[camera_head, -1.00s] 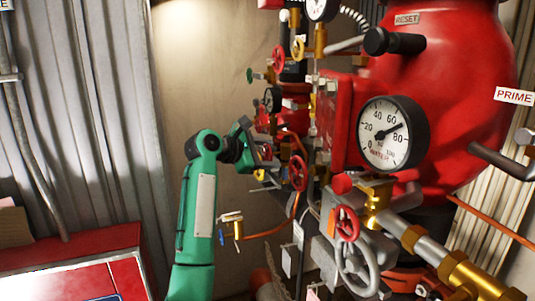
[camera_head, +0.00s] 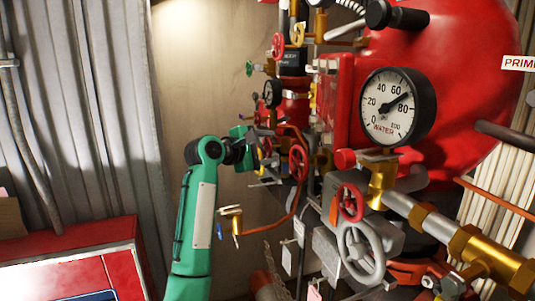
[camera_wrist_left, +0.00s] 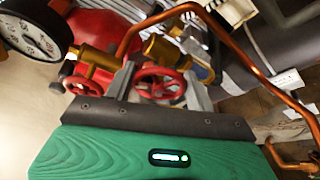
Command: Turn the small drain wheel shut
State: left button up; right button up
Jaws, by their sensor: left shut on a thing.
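A small red handwheel with spokes (camera_wrist_left: 160,82) fills the space between the two grey fingers of my left gripper (camera_wrist_left: 158,88) in the left wrist view. The fingers are shut on it, one on each side. Brass fittings sit right behind the wheel. In the head view my left gripper (camera_head: 264,142) is in among the pipework, and the wheel between its fingers is mostly hidden there. I cannot tell whether this is the drain wheel, as no label on it is readable. My right gripper is not in view.
Another red wheel (camera_head: 298,162) is close right of the gripper. A copper pipe (camera_wrist_left: 245,55) curves past the fingers. A large water gauge (camera_head: 397,107), a red wheel (camera_head: 350,203) and a grey wheel (camera_head: 361,251) stand nearer, right. A red cabinet (camera_head: 110,275) is at lower left.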

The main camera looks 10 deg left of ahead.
pick_arm(q)
jog(key=shift+f+m+t+b, duration=0.15)
jog(key=shift+m+t+b, duration=0.3)
jog(key=shift+m, duration=0.25)
jog(key=o, duration=0.7)
jog(key=shift+s, duration=0.1)
jog(key=shift+s+a, duration=0.1)
jog(key=shift+s, duration=0.05)
jog(key=shift+b+v, duration=3.15)
jog(key=shift+v, duration=3.55)
